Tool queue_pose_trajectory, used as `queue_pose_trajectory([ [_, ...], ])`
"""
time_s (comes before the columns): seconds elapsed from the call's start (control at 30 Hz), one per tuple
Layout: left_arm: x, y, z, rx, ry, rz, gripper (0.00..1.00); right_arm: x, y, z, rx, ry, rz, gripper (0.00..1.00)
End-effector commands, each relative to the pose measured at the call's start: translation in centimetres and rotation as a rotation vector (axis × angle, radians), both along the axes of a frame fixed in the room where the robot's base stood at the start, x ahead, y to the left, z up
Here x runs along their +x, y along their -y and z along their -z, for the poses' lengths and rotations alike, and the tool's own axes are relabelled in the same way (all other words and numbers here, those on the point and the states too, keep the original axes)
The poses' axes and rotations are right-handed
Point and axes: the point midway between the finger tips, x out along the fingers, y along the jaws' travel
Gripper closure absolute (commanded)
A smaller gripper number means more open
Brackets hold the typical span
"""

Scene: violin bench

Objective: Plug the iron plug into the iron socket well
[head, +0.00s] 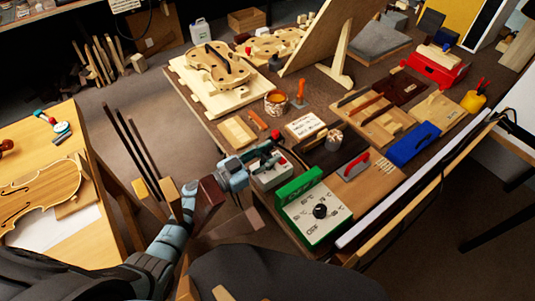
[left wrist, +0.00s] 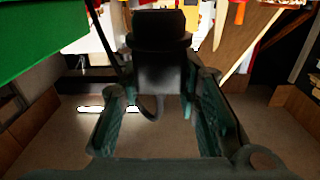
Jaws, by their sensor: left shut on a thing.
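My left gripper (head: 268,152) is over the near left side of the bench. It is shut on the black iron plug (left wrist: 160,65), which shows between its two fingers in the left wrist view, with a dark cable curving below it. In the head view the plug is mostly hidden by the gripper. A small pale grey box with a red button (head: 272,176) sits just below the gripper. I cannot tell whether the socket well is in this box; no socket opening shows clearly. My right gripper is not in view.
A green and white control box with a black dial (head: 322,212) stands close right of the gripper. A violin body (head: 215,65) lies at the back left.

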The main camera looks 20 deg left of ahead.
Motion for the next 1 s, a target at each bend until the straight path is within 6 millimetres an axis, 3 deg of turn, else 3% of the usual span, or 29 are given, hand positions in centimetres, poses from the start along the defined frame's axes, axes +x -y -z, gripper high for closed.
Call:
queue_pose_trajectory([
  [0.37,0.0,0.0,-0.1,-0.001,0.001,0.000,0.94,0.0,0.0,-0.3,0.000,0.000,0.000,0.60],
  [1.0,0.0,0.0,1.5,-0.001,0.001,0.000,0.94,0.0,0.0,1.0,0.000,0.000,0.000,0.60],
])
